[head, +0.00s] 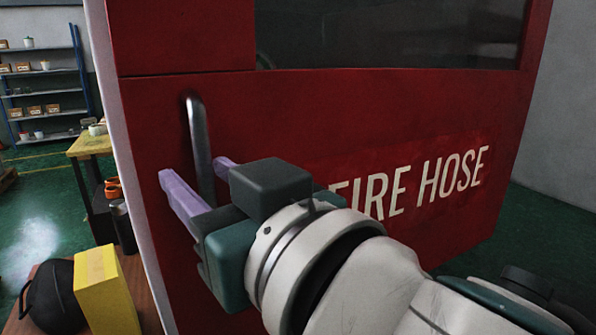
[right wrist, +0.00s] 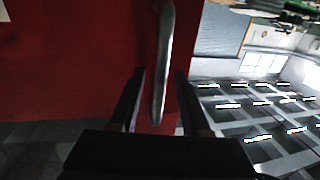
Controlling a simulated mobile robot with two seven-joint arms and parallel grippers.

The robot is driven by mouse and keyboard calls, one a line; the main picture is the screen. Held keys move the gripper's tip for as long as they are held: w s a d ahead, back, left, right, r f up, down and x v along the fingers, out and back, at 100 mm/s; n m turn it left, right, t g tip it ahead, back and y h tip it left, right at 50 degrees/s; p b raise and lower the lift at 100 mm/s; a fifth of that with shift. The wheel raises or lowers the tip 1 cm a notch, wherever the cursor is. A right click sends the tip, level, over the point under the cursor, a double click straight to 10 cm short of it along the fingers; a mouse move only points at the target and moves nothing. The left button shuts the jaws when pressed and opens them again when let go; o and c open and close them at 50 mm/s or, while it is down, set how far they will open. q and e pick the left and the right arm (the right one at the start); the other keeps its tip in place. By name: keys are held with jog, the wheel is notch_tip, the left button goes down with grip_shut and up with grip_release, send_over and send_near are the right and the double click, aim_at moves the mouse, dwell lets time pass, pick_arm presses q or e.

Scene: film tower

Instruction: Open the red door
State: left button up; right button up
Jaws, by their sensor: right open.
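The red door (head: 300,110) fills the middle of the head view, with a dark window in its upper part and the words FIRE HOSE on it. It looks closed. Its upright metal handle (head: 199,150) is near the door's left edge. My right gripper (head: 195,172) is open at the handle, with one finger on each side of it in the picture. In the right wrist view, the handle (right wrist: 163,65) stands between the two dark fingers (right wrist: 158,100), with gaps on both sides. I cannot tell whether a finger touches it. My left gripper is not in view.
A yellow box (head: 107,290) and a black round object (head: 52,297) sit on a brown surface at the lower left. A wooden-topped table (head: 90,145) and a blue shelf (head: 45,92) stand farther back. Green floor (head: 40,220) is open at the left.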

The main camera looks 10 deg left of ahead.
jog(key=shift+c, duration=0.3)
grip_shut()
dwell(1.1)
